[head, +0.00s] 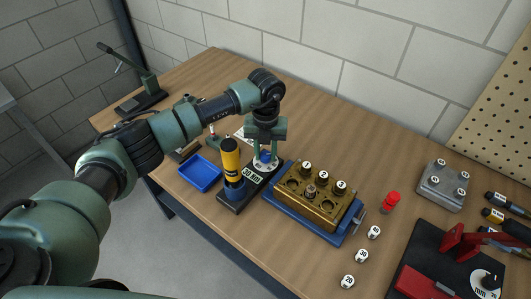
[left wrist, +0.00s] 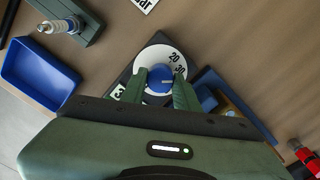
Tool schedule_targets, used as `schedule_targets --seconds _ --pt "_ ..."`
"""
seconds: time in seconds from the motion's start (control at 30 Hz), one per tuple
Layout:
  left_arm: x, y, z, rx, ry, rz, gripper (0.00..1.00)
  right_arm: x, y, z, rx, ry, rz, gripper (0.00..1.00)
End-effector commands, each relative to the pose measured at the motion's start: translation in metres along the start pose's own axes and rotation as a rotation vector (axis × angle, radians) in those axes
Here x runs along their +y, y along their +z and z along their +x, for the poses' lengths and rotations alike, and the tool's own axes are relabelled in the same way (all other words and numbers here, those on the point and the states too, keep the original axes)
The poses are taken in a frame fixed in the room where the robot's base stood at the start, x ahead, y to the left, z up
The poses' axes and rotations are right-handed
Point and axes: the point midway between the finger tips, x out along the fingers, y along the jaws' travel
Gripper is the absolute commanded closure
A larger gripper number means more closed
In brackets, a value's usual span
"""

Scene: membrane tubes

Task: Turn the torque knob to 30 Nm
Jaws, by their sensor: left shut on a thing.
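The blue torque knob (left wrist: 157,99) sits at the middle of a white dial (left wrist: 151,60) marked 20 and 30. My left gripper (left wrist: 167,88) is shut on the knob, one finger on each side. A short pale mark on the knob points to the right in the left wrist view, near the 30; its exact reading is hard to tell. In the head view my left gripper (head: 265,152) reaches down onto the dial on a black base (head: 229,203). A label (head: 252,174) on that base seems to read 30 Nm. A yellow and black driver (head: 231,157) stands upright in it.
A blue tray (head: 200,173) lies left of the base. A brass block (head: 305,205) with numbered tubes sits in a blue holder to the right. A red piece (head: 391,200), several numbered caps and a grey block (head: 442,183) stand farther right. The table's front edge is close to the base.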

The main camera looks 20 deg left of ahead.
Motion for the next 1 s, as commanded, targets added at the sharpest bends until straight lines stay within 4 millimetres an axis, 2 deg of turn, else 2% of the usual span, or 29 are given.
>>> schedule_targets --seconds 0.3,0.77,0.8,0.87,1.0 --pt "0.0002 0.0007 -0.0004 -0.002 0.000 -0.093 1.00 -0.0025 -0.0002 0.0020 0.000 -0.003 0.001 0.64" --pt "0.0002 0.0009 -0.0007 -0.003 0.000 -0.104 1.00 -0.0031 -0.0002 0.0020 0.000 -0.003 0.002 0.64" --pt "0.0002 0.0009 -0.0008 -0.003 0.000 -0.104 0.64 -0.0031 -0.0002 0.0020 0.000 -0.003 0.002 0.64" --pt "0.0002 0.0008 -0.0007 -0.002 0.000 -0.104 0.48 -0.0030 -0.0002 0.0020 0.000 -0.003 0.002 0.64" --pt "0.0001 0.0006 -0.0005 -0.002 0.000 -0.104 0.48 -0.0030 -0.0002 0.0020 0.000 -0.003 0.002 0.64"
